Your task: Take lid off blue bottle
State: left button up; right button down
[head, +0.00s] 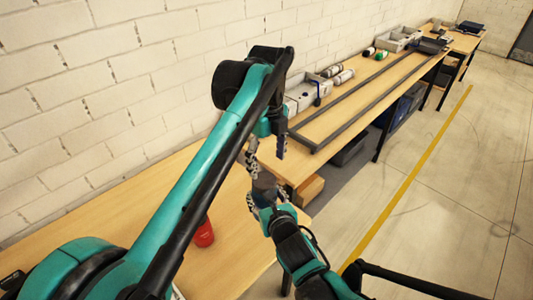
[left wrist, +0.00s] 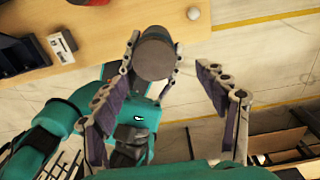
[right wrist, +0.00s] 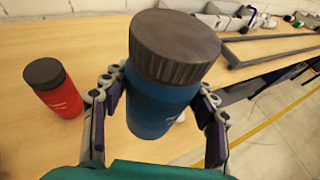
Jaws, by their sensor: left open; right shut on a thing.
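The blue bottle (right wrist: 160,105) is upright, with a dark grey ribbed lid (right wrist: 175,45) on it. My right gripper (right wrist: 160,100) is shut around the bottle's body, below the lid. In the left wrist view the round lid top (left wrist: 153,58) faces the camera and hides most of the bottle. My left gripper (left wrist: 163,68) is open; its fingers spread to either side of the lid, and I see no clear contact. In the head view the left gripper (head: 267,150) is above my right gripper (head: 262,203), with the dark lid (head: 264,182) between them.
A red bottle (right wrist: 60,92) with a dark lid stands on the wooden table (right wrist: 30,145). It also shows in the head view (head: 203,233), partly behind my left arm. A dark frame (head: 370,100), bins and several bottles lie further along. The held bottle is near the table's front edge.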

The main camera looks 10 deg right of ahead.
aim_at(268, 177)
pick_arm(q)
notch_tip(268, 177, down, 6)
jog(key=shift+r, duration=0.15)
jog(key=c, duration=1.2)
jog(key=shift+d, duration=0.1)
